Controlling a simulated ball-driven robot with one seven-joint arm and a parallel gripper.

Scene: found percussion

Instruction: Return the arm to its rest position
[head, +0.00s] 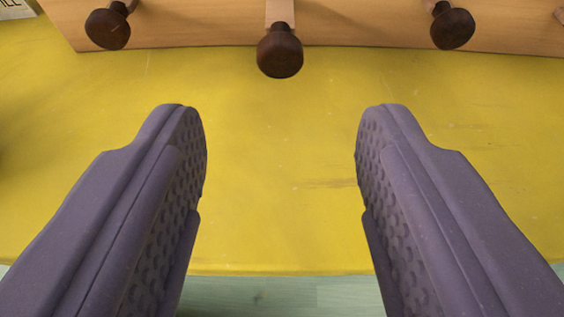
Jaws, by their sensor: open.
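My gripper (281,150) is open, with its two purple-grey, dimpled fingers wide apart at the left and right of the head view. Nothing is between the fingers. Bare yellow surface shows behind and between them. Whether the fingertips touch that surface cannot be told. The rest of my arm is out of view.
A yellow tabletop (281,215) fills most of the view, its near edge low in the picture with pale green floor (280,292) beyond. A wooden board (360,28) with dark round knobs (280,52) stands along the top. A lettered item (14,8) is at top left.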

